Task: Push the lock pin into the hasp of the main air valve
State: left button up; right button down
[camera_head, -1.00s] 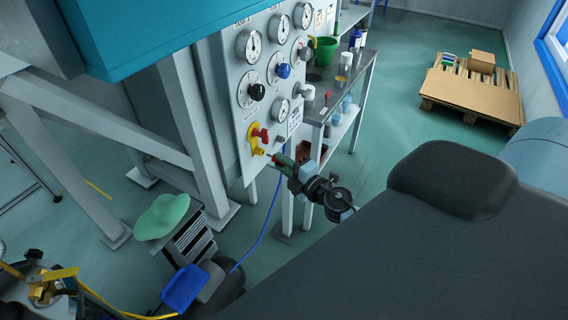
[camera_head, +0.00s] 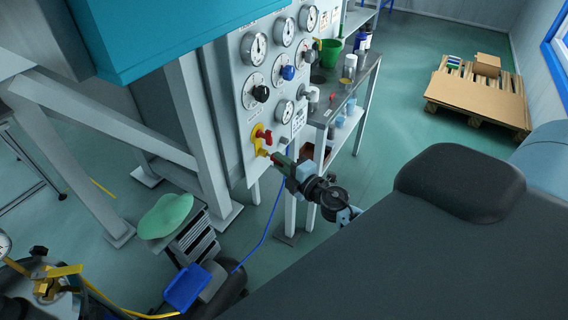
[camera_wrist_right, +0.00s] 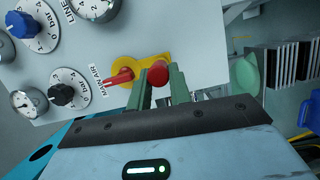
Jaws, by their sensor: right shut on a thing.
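The main air valve has a red handle (camera_head: 263,134) and a yellow hasp plate (camera_head: 258,143) low on the gauge panel. In the right wrist view the red handle (camera_wrist_right: 121,77) lies beside the yellow plate (camera_wrist_right: 127,65), under the label MAIN AIR. My right gripper (camera_head: 281,160) is in front of the hasp, its green fingers shut on the lock pin. The pin's round red head (camera_wrist_right: 157,73) shows between the fingertips (camera_wrist_right: 160,84). The pin's shaft is mostly hidden, and I cannot tell how far it reaches into the hasp. My left gripper is not in view.
Gauges and knobs (camera_head: 262,93) sit on the panel above the valve. A workbench (camera_head: 350,90) with a green bucket (camera_head: 330,53) stands behind. A pallet with cardboard (camera_head: 478,97) lies far right on open floor.

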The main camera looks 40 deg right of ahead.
jog(key=shift+w+a, duration=0.35)
jog(key=shift+w, duration=0.45)
jog(key=c, duration=1.2)
grip_release()
jog(key=s, duration=0.7)
jog(key=shift+s+d, duration=0.35)
jog(key=s+a+f+m+g, duration=0.3)
jog(key=s+a+f+m, duration=0.2)
jog(key=s, duration=0.4)
jog(key=s+a+f+m+g, duration=0.3)
jog(key=s+a+f+m, duration=0.2)
jog(key=s, duration=0.5)
jog(key=s+a+f+m+g, duration=0.3)
jog(key=s+a+f+m, duration=0.2)
jog(key=s+f, duration=0.3)
jog(key=shift+s+a+f+m, duration=0.2)
jog(key=shift+s+f+m, duration=0.15)
jog(key=shift+s+m, duration=0.35)
